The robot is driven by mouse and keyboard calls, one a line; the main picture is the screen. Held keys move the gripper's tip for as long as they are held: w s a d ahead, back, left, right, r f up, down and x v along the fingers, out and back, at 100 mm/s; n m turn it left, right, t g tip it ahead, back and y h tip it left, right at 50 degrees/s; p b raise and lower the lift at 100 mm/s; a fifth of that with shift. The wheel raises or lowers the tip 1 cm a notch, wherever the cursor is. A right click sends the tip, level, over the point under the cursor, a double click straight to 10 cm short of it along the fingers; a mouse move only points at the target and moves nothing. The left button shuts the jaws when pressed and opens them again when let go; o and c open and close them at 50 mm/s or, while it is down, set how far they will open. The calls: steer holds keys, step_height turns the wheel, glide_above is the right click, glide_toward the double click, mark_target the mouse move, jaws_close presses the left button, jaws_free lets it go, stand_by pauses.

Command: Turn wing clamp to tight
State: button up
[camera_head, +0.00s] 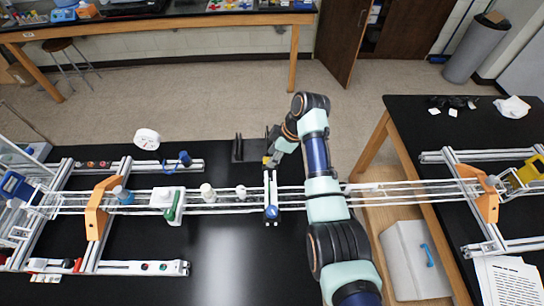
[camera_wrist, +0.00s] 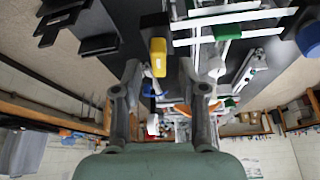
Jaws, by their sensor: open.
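A yellow tab (camera_wrist: 158,52), which looks like the wing of the clamp, shows in the wrist view just beyond my fingertips and roughly midway between them. In the head view a small yellow patch (camera_head: 266,160) shows at the far end of the crossbar (camera_head: 271,190), partly hidden by my gripper. My gripper (camera_wrist: 161,75) is open, its two fingers apart with nothing held. In the head view my gripper (camera_head: 272,148) is at the far side of the rails. I cannot tell whether the fingers touch the yellow tab, nor how tight the clamp is.
A blue knob (camera_head: 272,212) sits on the near part of the crossbar. Long rails (camera_head: 400,190) span two black tables. Dark blocks (camera_head: 240,150) stand left of my gripper. A green-handled part (camera_head: 174,206) and white fittings (camera_head: 207,193) sit on the rails.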

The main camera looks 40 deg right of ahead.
steer(key=shift+x, duration=0.85)
steer(key=shift+c, duration=0.2)
jaws_close()
